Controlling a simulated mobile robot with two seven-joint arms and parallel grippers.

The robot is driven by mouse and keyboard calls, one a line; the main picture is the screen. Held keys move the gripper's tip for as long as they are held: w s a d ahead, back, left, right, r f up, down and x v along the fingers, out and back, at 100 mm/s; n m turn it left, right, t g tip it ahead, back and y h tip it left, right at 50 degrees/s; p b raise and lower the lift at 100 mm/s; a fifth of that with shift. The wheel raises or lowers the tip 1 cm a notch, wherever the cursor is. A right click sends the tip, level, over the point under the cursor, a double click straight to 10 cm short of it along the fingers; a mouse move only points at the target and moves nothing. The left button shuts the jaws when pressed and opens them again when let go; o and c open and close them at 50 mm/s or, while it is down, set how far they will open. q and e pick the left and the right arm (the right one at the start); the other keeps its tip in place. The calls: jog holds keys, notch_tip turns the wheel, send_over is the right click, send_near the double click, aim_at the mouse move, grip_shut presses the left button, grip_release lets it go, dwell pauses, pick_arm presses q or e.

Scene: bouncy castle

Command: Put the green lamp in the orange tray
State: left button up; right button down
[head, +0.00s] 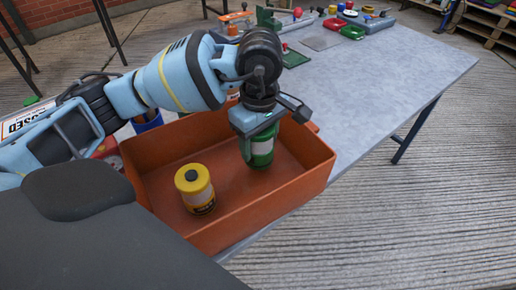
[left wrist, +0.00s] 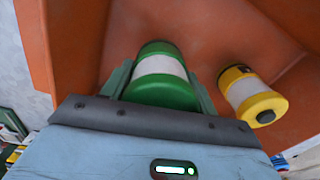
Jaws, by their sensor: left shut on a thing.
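The green lamp (head: 261,148) is a green cylinder with a white band. My left gripper (head: 258,135) points down over the orange tray and is shut on the lamp. The lamp is inside the tray's walls; I cannot tell whether its base touches the floor. In the left wrist view the lamp (left wrist: 160,75) sits between the two fingers (left wrist: 160,85). The orange tray (head: 235,215) stands at the near end of the table. My right gripper is not in view.
A yellow lamp (head: 195,188) with a black cap stands in the tray, left of the green lamp; it also shows in the left wrist view (left wrist: 250,95). The grey table (head: 390,80) is clear in its middle.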

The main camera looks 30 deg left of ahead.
aim_at(260, 153)
pick_arm(q)
jog(key=shift+f, duration=1.8)
jog(key=shift+f, duration=0.1)
jog(key=shift+f, duration=0.15)
jog(key=o, duration=1.2)
notch_tip(260, 153, up, 12)
jog(key=shift+r, duration=0.25)
